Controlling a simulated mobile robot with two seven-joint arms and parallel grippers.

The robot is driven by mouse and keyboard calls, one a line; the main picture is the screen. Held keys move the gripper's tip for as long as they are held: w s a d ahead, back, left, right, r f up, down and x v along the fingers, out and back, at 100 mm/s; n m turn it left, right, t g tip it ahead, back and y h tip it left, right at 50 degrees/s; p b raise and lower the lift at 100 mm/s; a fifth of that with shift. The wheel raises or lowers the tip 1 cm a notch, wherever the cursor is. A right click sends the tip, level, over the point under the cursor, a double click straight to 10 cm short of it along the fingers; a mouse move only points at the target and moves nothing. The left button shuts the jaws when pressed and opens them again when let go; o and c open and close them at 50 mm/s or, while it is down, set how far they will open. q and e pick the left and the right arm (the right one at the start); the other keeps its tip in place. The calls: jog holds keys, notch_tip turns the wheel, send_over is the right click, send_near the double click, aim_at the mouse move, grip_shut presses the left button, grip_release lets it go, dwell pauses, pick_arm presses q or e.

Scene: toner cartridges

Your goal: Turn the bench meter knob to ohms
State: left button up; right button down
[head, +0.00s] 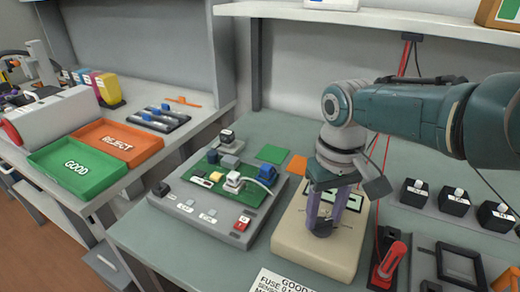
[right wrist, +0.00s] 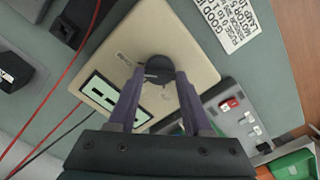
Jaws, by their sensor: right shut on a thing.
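The bench meter is a beige box (head: 290,240) on the grey-green bench, with a pale display partly behind my gripper in the head view. In the right wrist view, the meter's beige face (right wrist: 190,50) and its display (right wrist: 103,92) show. Its round dark knob (right wrist: 158,66) sits between my fingertips. My right gripper (head: 322,228) points down over the meter and is shut on the knob. It also shows in the right wrist view (right wrist: 158,78), with a finger on each side of the knob. The dial marks are too small to read. My left gripper is not in view.
A grey test fixture (head: 182,207) with a green circuit board stands left of the meter. Several black blocks (head: 453,200) and a red-handled tool (head: 388,265) lie to the right. A printed card (head: 280,281) lies in front. Green (head: 45,157) and orange (head: 150,155) trays are far left.

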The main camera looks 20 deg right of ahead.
aim_at(323, 221)
jog(key=shift+m, duration=1.2)
jog(key=shift+c, duration=1.6)
grip_release()
notch_tip(323, 221, up, 10)
jog(key=p, duration=0.6)
jog(key=shift+p, duration=0.4)
